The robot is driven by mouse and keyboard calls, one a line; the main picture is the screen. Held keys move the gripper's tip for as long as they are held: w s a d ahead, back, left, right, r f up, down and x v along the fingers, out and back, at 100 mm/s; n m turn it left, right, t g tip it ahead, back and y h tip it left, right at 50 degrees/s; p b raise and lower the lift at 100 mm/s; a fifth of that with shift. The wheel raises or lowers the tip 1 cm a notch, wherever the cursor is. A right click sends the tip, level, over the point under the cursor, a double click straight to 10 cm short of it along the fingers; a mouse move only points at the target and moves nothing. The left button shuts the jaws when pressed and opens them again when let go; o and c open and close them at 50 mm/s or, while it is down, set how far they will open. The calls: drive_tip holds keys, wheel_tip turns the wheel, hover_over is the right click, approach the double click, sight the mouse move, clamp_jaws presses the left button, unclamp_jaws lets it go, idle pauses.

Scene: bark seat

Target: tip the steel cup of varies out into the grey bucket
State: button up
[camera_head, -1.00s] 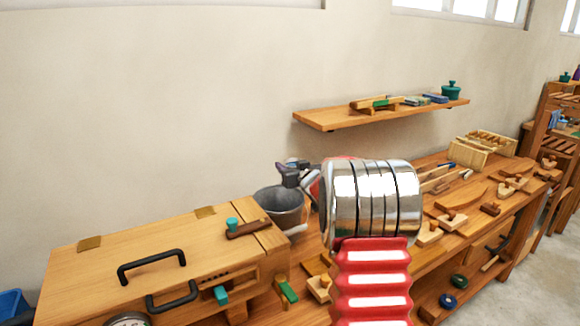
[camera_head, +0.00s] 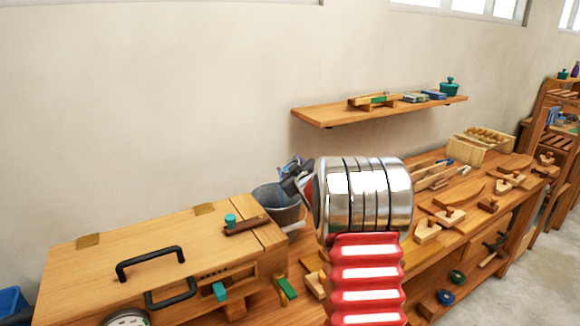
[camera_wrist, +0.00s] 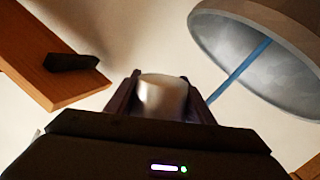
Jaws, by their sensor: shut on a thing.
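The grey bucket (camera_head: 283,203) stands on the bench just right of the wooden chest in the head view. Its open mouth and grey inside fill the upper right of the wrist view (camera_wrist: 262,62). My gripper (camera_head: 291,172) is above the bucket's right rim, partly hidden behind my arm. In the wrist view my gripper's two dark fingers (camera_wrist: 162,88) are shut on a pale, smooth cylinder, apparently the steel cup (camera_wrist: 162,98). The wrist picture is strongly tilted. I cannot make out the cup's mouth or contents.
The wooden chest (camera_head: 150,245) with black handles fills the left. A wall shelf (camera_head: 340,112) holds small items. Wooden tools and a crate (camera_head: 480,147) lie along the bench to the right. A blue strip (camera_wrist: 240,71) crosses the bucket's mouth in the wrist view.

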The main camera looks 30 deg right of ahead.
sight(283, 170)
drive_tip(key=n, duration=0.2)
drive_tip(key=a+n+h, duration=0.1)
drive_tip(key=n, duration=0.4)
drive_tip(key=shift+w+a+f, duration=0.1)
drive_tip(key=shift+a+f, duration=0.05)
drive_tip(key=shift+f, duration=0.15)
drive_tip(key=n, duration=0.2)
drive_tip(key=a+n+t, duration=0.1)
drive_tip(key=n, duration=0.1)
drive_tip(key=shift+w+r+h, duration=0.15)
drive_tip(key=shift+r+h, duration=0.05)
drive_tip(key=shift+h, duration=0.1)
drive_tip(key=shift+w+a+r+n+t, duration=0.15)
drive_tip(key=shift+a+n, duration=0.1)
drive_tip(key=shift+n, duration=0.65)
drive_tip(key=shift+s+a+r+n+t, duration=0.1)
drive_tip(key=shift+a+r+n+t, duration=0.1)
drive_tip(key=shift+n, duration=0.7)
idle(0.3)
